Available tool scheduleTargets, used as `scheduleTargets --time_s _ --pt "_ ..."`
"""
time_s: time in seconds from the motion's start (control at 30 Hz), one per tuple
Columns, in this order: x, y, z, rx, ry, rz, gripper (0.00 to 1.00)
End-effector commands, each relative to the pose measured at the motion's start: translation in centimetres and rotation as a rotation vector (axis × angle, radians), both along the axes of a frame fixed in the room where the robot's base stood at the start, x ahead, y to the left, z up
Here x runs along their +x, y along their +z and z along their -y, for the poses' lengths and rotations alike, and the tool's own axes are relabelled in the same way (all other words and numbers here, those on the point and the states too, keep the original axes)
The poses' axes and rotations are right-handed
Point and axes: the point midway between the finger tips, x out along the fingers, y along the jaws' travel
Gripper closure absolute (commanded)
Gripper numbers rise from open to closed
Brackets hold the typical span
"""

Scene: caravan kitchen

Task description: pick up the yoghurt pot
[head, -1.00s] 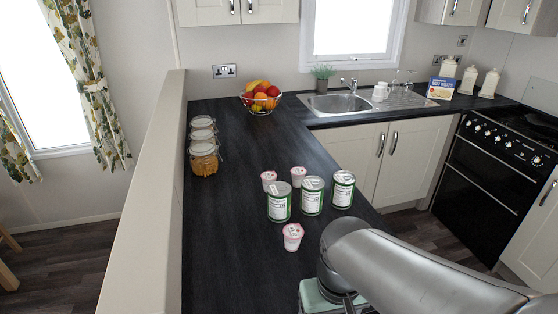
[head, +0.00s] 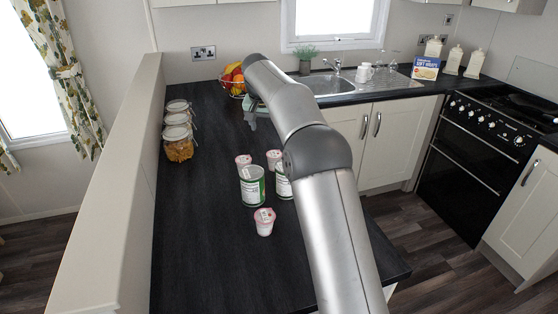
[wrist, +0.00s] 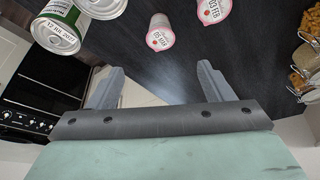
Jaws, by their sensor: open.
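Three small white-and-pink yoghurt pots stand on the dark worktop: one in front (head: 265,221), two farther back, left (head: 243,160) and right (head: 274,158). Two pots also show in the wrist view, one near the middle (wrist: 160,34) and one at the top edge (wrist: 213,10). My gripper (head: 249,118) is beyond the pots in the head view, near the fruit bowl. In the wrist view my gripper (wrist: 158,82) is open, with nothing between its fingers; the middle pot is beyond the fingertips, apart from them.
Green-and-white cans (head: 252,186) stand between the pots; my arm hides part of this group. Cans (wrist: 58,28) also show at the wrist view's upper left. Glass jars (head: 178,142) line the left edge by the partition. The fruit bowl (head: 232,78) is at the back. The front worktop is clear.

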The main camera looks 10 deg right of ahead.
Motion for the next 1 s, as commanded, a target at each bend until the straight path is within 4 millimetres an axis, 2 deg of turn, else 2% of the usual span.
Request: scheduleTargets --time_s 0.17,0.6,1.0 --pt "1.3 -1.3 0.2 0.002 -0.016 0.010 0.26" --pt "4.4 -9.5 1.6 0.003 -0.014 0.010 0.26" --pt "5.6 -13.0 2.4 0.003 -0.016 0.008 0.26"
